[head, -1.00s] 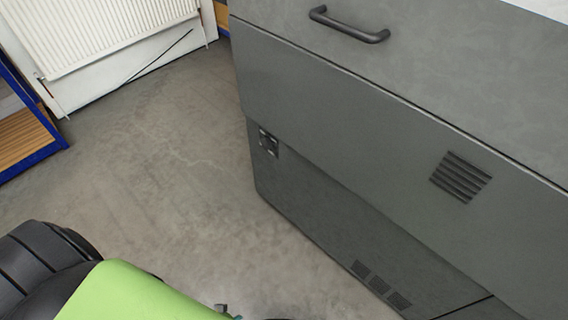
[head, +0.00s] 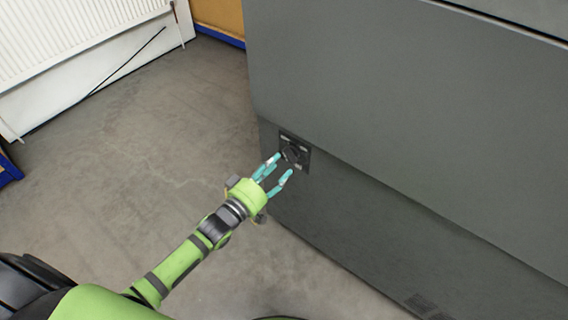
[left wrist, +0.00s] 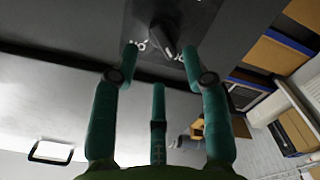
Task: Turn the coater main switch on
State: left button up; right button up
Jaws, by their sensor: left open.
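The coater (head: 400,110) is the large dark grey cabinet on the right of the head view. Its main switch (head: 292,153) is a dark knob on a small black plate with pale markings, low near the cabinet's left edge. In the left wrist view the knob (left wrist: 165,38) shows close up on its plate, between the spread fingertips. My left gripper (head: 284,165) has teal fingers and is open, its tips just in front of the switch plate; it also shows in the left wrist view (left wrist: 160,50). I cannot tell whether the fingers touch the knob. My right gripper is out of view.
The grey floor (head: 150,140) left of the coater is clear. A white radiator (head: 70,40) stands on the wall at the upper left. A blue-edged shelf (head: 10,168) shows at the left edge.

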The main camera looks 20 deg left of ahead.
aim_at(287, 157)
pick_arm(q)
jog(key=shift+b+x, duration=0.3)
jog(key=shift+x, duration=1.6)
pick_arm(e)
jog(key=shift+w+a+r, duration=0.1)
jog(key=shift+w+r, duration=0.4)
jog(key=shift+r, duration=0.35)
pick_arm(q)
jog(key=shift+a, duration=0.1)
grip_shut()
